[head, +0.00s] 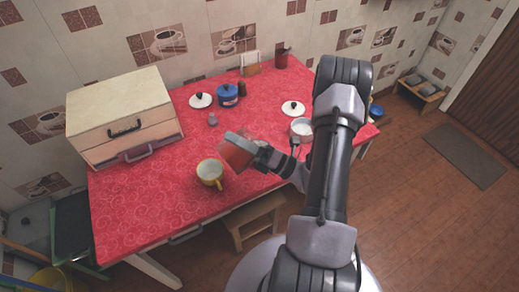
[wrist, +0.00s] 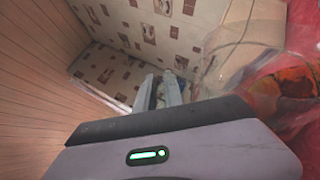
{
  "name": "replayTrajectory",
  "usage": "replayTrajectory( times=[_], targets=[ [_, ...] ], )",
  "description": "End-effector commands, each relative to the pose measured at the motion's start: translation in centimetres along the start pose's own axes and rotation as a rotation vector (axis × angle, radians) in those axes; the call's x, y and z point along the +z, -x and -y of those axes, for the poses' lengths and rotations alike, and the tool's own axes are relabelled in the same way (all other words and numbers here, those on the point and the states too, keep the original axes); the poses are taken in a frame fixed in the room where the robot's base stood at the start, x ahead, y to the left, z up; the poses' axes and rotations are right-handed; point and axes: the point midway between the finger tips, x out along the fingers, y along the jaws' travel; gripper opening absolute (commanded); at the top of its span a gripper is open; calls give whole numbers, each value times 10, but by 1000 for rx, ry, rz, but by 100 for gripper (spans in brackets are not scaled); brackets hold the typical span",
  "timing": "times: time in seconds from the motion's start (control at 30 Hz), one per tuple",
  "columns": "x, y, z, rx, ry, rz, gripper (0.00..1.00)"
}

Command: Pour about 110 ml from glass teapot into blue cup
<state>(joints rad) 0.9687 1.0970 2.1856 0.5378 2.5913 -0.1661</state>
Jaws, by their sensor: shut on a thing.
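My gripper (head: 260,150) is shut on the glass teapot (head: 236,156), a clear vessel that looks reddish against the cloth. It is held just right of and above a yellow cup (head: 209,173) with a pale inside. The teapot appears tilted; I see no clear stream, and the cup's contents are too small to tell. In the wrist view the teapot (wrist: 235,70) fills the right side with amber liquid (wrist: 300,83) in it, beside my gripper's fingers (wrist: 160,93). I cannot make out a clear blue cup; a blue lidded pot (head: 227,95) stands at the back.
A wooden bread box (head: 122,110) stands at the left of the red-clothed table (head: 140,215). White lids (head: 200,100) (head: 292,108), a small grey object (head: 212,120) and a white pot (head: 301,129) stand around. A stool (head: 255,215) is at the front. The front left tabletop is clear.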

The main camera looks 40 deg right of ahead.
Motion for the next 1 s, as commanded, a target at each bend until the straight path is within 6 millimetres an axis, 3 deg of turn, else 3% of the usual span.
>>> replayTrajectory(
  times=[1.0],
  targets=[
    [9,3,5,27,-67,42,0]
  ],
)
